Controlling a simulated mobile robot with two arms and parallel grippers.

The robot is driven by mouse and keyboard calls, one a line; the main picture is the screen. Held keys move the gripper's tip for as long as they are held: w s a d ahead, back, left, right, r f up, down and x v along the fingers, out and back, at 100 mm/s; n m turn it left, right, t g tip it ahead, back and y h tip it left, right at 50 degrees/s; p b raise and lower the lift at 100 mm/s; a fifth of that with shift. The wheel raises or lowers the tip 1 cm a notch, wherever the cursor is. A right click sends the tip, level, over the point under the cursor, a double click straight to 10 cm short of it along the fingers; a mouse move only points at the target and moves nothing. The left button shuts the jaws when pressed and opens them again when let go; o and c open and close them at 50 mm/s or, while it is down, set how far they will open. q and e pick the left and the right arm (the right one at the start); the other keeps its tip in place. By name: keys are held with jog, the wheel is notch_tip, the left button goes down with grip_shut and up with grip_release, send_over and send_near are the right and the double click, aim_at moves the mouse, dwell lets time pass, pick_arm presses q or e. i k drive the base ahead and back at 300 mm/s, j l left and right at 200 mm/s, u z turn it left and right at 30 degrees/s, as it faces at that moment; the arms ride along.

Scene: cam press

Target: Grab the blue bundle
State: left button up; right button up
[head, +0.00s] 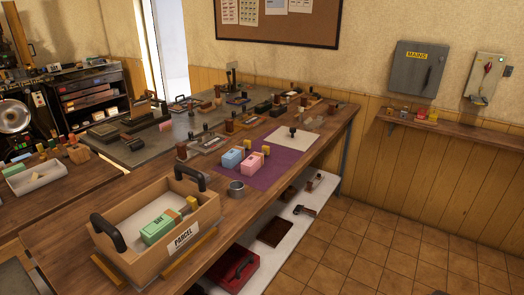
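The blue bundle's underside and back are hidden. Neither of my grippers shows in the head view.
A wooden parcel crate (190,241) with dark handles holds a green bundle (160,226) at the near left. A metal cup (237,188) stands between crate and mat. Stamps and tools crowd the back. A pale plate (291,139) with a dark knob lies beyond the bundles.

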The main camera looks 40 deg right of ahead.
aim_at(237, 154)
jog(key=z, duration=1.05)
jog(key=i+l+u, duration=0.25)
jog(key=u, duration=0.15)
jog(key=i+l+u, duration=0.2)
jog(key=l+u, duration=0.2)
